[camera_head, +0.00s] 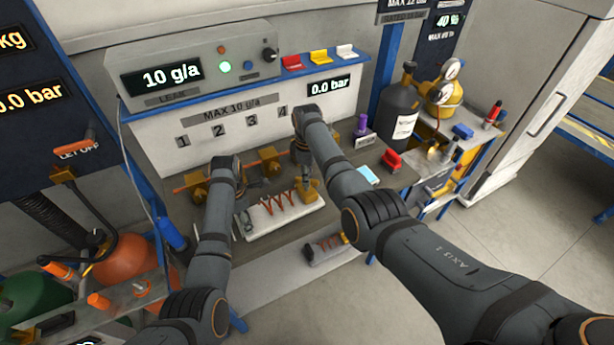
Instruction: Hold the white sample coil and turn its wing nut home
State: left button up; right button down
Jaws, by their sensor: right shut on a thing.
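The white sample coil (285,224) is a white block with a copper-coloured coil on top, lying on the bench in the middle. A brass fitting (309,191) stands at its right end; I cannot make out the wing nut's shape. My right gripper (304,181) points down from above and is shut on this brass piece, which looks like the wing nut. My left gripper (252,184) is above and behind the coil's left end. Its fingers are small and partly hidden by its own wrist, so its opening is unclear.
Brass valves (270,160) line the pipe below the numbered panel (230,125).

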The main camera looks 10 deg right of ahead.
jog(key=m, duration=0.4)
jog(key=shift+m, duration=1.9)
jog(key=c, duration=1.3)
grip_release()
notch_tip(320, 180, up, 12)
